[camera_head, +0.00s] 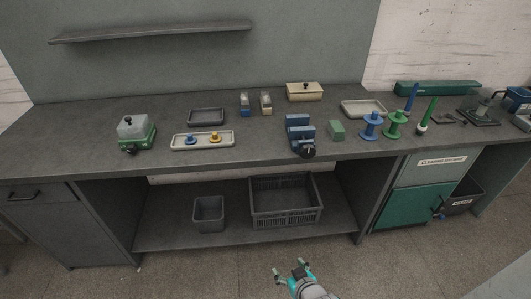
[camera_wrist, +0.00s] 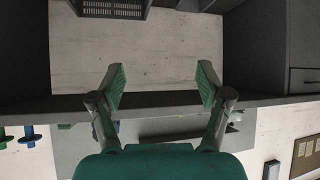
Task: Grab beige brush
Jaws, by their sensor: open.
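A small block with a beige base and a greyish top (camera_head: 266,103), which looks like the beige brush, stands upright towards the back middle of the worktop in the head view. A similar blue one (camera_head: 245,104) stands just left of it, with a gap between. My gripper (camera_head: 289,266) is low in front of the bench, well apart from the brush. In the wrist view my gripper (camera_wrist: 160,84) has its two green-padded fingers spread with nothing between them. I cannot make out the beige brush in the wrist view.
A beige lidded box (camera_head: 304,92) stands behind right of the brush, and a blue device with a black knob (camera_head: 299,134) in front right. A crate (camera_head: 284,222) sits on the lower shelf.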

